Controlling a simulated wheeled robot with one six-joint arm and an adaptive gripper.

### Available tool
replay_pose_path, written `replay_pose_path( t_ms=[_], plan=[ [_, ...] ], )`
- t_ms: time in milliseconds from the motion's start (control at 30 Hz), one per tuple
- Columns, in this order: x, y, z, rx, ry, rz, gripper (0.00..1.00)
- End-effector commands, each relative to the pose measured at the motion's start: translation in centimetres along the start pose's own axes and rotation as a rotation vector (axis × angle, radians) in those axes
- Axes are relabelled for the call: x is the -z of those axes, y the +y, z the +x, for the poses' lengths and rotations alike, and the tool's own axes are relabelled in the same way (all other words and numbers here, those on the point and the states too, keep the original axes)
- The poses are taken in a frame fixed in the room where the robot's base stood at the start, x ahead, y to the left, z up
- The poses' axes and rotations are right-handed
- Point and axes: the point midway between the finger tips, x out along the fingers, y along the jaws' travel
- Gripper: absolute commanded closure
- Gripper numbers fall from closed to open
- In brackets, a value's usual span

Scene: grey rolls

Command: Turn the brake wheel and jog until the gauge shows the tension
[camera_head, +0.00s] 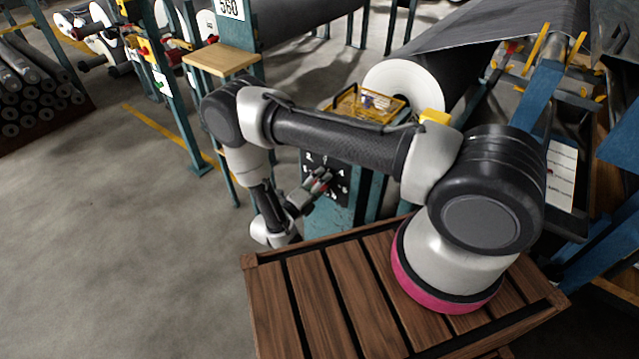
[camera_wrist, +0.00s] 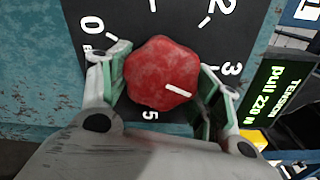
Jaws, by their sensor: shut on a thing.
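In the wrist view, a red lobed brake wheel (camera_wrist: 162,73) sits on a black dial plate (camera_wrist: 185,22) with white numbers. My gripper (camera_wrist: 168,88) is shut on the wheel, one finger on each side. The wheel's white mark points to the lower right, between the 3 and the 5; the right finger hides the dial there. In the head view, my gripper (camera_head: 318,182) is at the black panel (camera_head: 338,198) on the teal stand. The wheel is mostly hidden there.
A white-ended grey roll (camera_head: 405,88) lies behind my arm, with dark web running up right. A slatted wooden platform (camera_head: 290,305) is under my arm's base. Open floor (camera_head: 110,250) lies to the left.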

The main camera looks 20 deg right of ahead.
Motion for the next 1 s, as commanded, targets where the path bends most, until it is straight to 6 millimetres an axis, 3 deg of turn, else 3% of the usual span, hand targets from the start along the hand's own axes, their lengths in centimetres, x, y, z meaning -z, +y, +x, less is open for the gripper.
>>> replay_pose_path(
  t_ms=[333,900,933,1000],
  plan=[
    [-0.06,0.00,-0.05,0.001,0.001,-0.149,0.61],
    [-0.07,0.00,-0.05,0.001,0.001,-0.180,0.61],
    [-0.07,-0.01,-0.05,0.001,0.001,-0.179,0.34],
    [-0.07,-0.01,-0.05,0.001,0.001,-0.179,0.21]
  ],
)
